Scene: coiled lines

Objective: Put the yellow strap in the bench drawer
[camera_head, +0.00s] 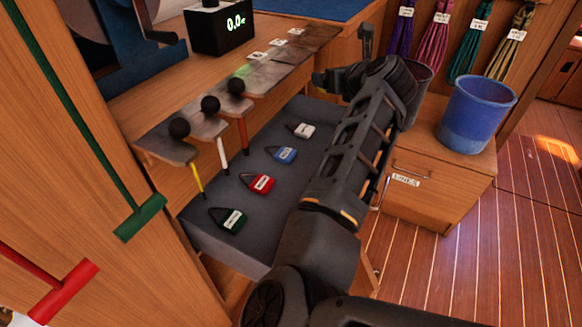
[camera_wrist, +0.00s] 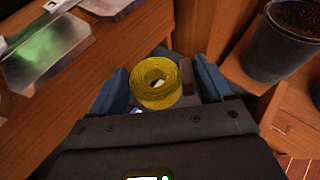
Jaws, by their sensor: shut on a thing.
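The yellow strap (camera_wrist: 157,83) is a round rolled coil with a hole in its middle. In the wrist view it sits between the two blue-grey fingers of my gripper (camera_wrist: 161,78), which is shut on it. In the head view my gripper (camera_head: 328,82) is above the far end of a grey-lined surface, and I cannot make out the strap there. A wooden cabinet with a drawer front (camera_head: 412,172) and metal handle stands to the right, labelled "LINES".
The grey-lined surface (camera_head: 250,235) bears several coloured tagged pieces. Black-knobbed levers (camera_head: 210,104) stand along its left. A blue bucket (camera_head: 477,115) and a dark pot (camera_wrist: 284,40) stand on the cabinet. Coiled lines (camera_head: 470,48) hang behind. The plank floor (camera_head: 500,240) at right is clear.

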